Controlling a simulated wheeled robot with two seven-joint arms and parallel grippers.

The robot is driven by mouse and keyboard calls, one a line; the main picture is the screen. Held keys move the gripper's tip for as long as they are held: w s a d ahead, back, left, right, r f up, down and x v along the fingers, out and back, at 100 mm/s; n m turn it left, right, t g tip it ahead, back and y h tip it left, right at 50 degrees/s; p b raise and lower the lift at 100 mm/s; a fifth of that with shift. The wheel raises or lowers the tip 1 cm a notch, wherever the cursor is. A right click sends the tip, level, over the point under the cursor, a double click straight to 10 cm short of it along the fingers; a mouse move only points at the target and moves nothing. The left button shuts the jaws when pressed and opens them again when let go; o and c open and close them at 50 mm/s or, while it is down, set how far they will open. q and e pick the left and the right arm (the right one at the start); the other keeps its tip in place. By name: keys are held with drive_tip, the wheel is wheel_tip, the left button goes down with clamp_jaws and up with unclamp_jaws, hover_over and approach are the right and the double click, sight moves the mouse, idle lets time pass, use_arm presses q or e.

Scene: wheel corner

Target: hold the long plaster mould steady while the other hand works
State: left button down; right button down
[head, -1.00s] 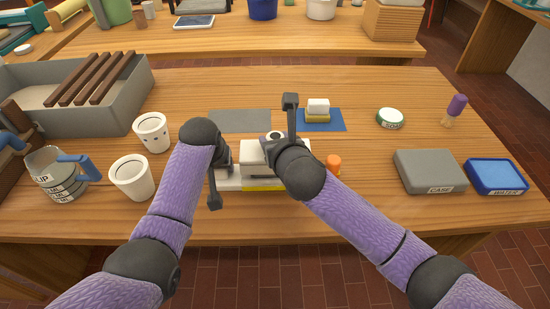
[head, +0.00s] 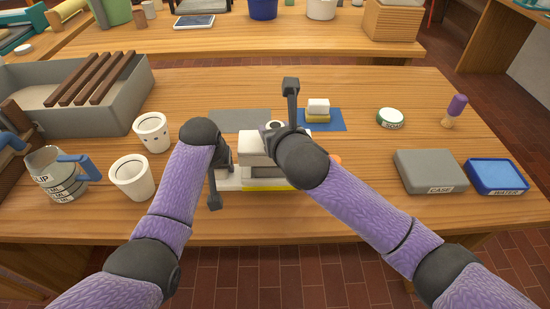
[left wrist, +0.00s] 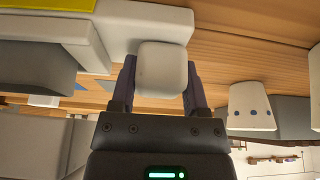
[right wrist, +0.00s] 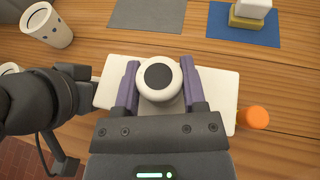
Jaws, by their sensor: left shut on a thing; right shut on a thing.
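The long plaster mould (head: 230,183) is a pale slab near the table's front middle, with a yellow strip along its front. White blocks (head: 254,146) stand on it. My left gripper (head: 229,168) is at its left end; in the left wrist view its fingers (left wrist: 160,75) are shut on a pale rounded block at the mould's end. My right gripper (head: 272,132) is above the mould, its fingers (right wrist: 161,85) shut on a white round piece with a dark top (right wrist: 159,76). In the right wrist view the slab (right wrist: 220,90) lies below. My arms hide much of the mould.
Two white cups (head: 132,177) and a labelled jug (head: 52,175) stand left. A grey mat (head: 240,120) and a blue mat (head: 335,122) lie behind. A grey case (head: 430,170) and a blue water tray (head: 497,177) are right. An orange item (right wrist: 253,118) sits beside the mould.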

drive_tip(key=shift+r, duration=2)
use_arm(q)
unclamp_jaws()
drive_tip(key=v, duration=1.2)
